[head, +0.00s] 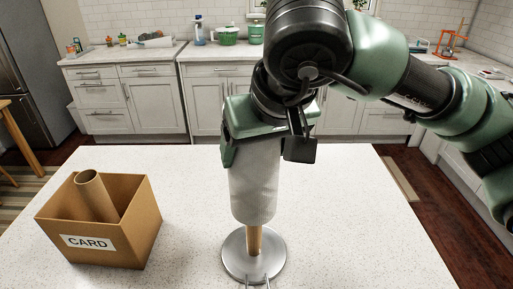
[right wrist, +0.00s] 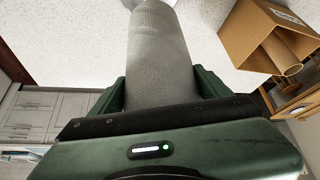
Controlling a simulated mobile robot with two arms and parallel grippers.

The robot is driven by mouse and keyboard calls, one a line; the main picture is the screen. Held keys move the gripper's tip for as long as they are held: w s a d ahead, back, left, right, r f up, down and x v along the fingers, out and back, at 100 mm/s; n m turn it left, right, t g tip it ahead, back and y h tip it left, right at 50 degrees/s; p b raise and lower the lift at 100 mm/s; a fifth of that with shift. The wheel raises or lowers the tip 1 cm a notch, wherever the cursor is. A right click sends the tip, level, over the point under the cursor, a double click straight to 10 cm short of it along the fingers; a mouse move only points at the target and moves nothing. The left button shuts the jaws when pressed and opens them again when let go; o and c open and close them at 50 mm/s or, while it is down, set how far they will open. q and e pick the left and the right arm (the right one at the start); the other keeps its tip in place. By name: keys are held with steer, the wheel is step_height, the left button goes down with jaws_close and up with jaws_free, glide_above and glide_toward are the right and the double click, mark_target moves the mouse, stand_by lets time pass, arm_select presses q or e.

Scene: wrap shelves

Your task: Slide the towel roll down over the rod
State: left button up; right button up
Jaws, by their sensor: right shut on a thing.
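The towel roll (head: 254,190) is a pale grey textured cylinder, held upright in the head view. My right gripper (head: 264,148) is shut on its upper part; in the right wrist view the green fingers (right wrist: 160,92) flank the roll (right wrist: 160,45). The wooden rod (head: 254,241) stands on a round metal base (head: 236,264) on the counter. Its lower part shows below the roll, and the roll's lower end is above the base. The rod's upper part is hidden, so I cannot tell whether it is inside the roll or behind it. My left gripper is not in view.
A cardboard box (head: 130,235) labelled CARD, with a cardboard tube (head: 97,196) leaning in it, stands left on the white counter (head: 350,220). The counter right of the base is clear. Cabinets (head: 130,100) line the back.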

mark_target(263, 151)
steer(key=shift+f, duration=0.1)
stand_by(0.5)
steer(key=shift+f+b, duration=1.35)
steer(key=shift+f, duration=0.1)
steer(key=o, duration=1.5)
steer(key=b+v, duration=0.1)
steer(key=v, duration=0.7)
